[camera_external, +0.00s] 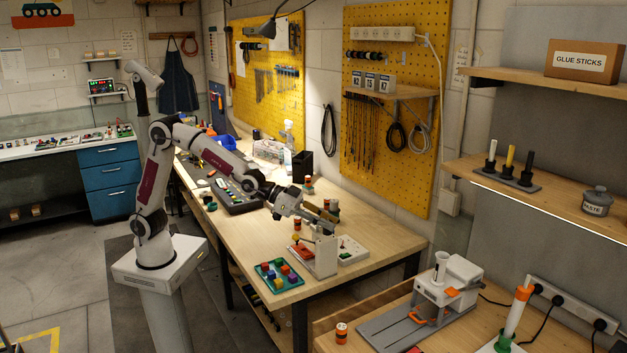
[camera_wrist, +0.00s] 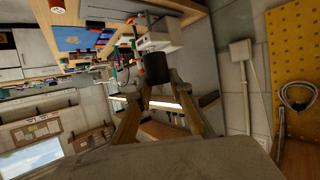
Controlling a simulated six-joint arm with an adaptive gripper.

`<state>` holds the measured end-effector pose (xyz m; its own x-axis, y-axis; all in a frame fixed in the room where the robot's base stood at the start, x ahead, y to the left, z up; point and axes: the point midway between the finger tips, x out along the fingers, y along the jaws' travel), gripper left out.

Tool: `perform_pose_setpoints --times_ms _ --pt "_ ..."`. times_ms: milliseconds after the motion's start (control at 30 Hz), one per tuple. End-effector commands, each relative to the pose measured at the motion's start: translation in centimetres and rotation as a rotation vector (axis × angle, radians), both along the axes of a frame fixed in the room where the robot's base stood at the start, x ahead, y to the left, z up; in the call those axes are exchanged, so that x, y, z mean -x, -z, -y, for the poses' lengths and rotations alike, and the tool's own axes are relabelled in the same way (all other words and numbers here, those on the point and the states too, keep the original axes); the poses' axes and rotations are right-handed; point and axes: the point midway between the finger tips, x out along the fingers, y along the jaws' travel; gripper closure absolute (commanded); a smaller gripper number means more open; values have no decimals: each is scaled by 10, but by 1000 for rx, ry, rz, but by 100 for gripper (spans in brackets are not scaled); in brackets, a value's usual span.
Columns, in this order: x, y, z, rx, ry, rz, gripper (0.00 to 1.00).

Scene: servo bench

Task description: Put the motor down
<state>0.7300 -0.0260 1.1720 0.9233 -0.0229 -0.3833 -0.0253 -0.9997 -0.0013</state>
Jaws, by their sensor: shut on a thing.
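In the wrist view a dark cylindrical motor (camera_wrist: 157,68) sits between the tips of my gripper's two fingers (camera_wrist: 158,84). My gripper is shut on it. In the external view my gripper (camera_external: 322,219) is above the front right part of the wooden bench, over a white upright stand (camera_external: 323,258). The motor is too small and too covered by the fingers to make out clearly there. I cannot tell from these views whether the motor touches anything below it.
A teal tray (camera_external: 259,268) of coloured blocks lies left of the stand. A white panel (camera_external: 351,251) lies right of it. Banded cylinders (camera_external: 308,183) stand behind my gripper. A dark parts tray (camera_external: 245,207) lies further left. A second bench (camera_external: 480,337) holds a white machine (camera_external: 462,277).

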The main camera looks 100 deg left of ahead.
Motion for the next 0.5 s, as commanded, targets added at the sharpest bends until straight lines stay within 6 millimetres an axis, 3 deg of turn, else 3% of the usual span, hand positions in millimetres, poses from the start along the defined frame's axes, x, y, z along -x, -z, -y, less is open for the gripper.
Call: perform_pose_setpoints --times_ms 500 --pt "-11 8 -95 0 -184 0 100"
